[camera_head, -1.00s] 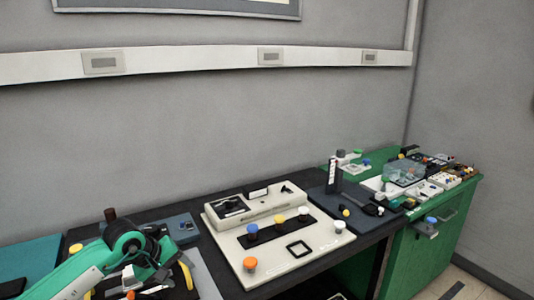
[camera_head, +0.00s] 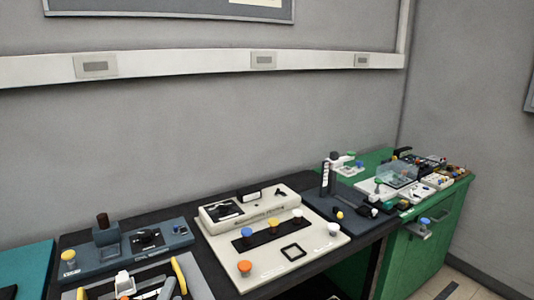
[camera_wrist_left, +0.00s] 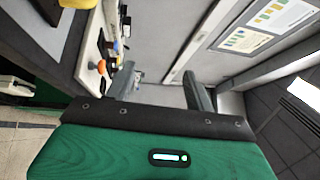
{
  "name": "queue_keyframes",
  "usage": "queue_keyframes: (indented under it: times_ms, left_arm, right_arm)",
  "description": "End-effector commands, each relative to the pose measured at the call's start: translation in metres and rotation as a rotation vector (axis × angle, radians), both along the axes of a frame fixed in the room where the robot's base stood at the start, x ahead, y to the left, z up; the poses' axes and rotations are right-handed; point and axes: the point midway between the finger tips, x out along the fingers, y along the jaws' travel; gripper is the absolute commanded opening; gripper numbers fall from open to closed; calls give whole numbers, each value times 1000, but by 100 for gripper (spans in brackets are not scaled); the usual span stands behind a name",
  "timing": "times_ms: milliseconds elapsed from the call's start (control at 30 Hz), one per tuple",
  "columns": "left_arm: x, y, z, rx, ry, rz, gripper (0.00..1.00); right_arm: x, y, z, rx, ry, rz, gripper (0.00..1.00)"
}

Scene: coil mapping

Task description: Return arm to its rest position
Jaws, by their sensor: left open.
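My left gripper (camera_wrist_left: 160,74) shows in the left wrist view with its two grey fingers apart and nothing between them. Its green body fills the bottom of that view. The fingers are clear of the dark table (camera_wrist_left: 62,45), which shows at the left. In the head view I cannot make out the left gripper or its arm over the table. My right gripper is in neither view.
In the head view a cream panel with coloured knobs (camera_head: 268,262), a blue-grey device (camera_head: 98,256) and a tool tray (camera_head: 197,280) stand on the black table. A green cabinet (camera_head: 440,222) with small parts stands right. Grey wall lies behind.

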Motion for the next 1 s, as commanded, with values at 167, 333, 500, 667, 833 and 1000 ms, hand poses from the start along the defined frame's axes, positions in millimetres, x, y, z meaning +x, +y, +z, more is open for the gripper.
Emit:
queue_keyframes:
  times_ms: [167, 333, 500, 667, 833, 1000]
  left_arm:
    - [-53, 34, -85, -483, 386, 215, 54]
    - [-124, 41, -151, -836, 707, 435, 54]
    - [-186, 35, -186, -1053, 933, 615, 54]
    - [-239, 26, -203, -1190, 1105, 766, 54]
    - [-256, 20, -230, -1240, 1193, 848, 54]
    - [-245, 18, -273, -1231, 1204, 855, 54]
  right_arm:
    - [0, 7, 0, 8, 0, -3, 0]
    - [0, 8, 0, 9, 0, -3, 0]
    - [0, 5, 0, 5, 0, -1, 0]
    - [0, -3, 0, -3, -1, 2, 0]
    - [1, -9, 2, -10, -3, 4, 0]
    - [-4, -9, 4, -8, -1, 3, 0]
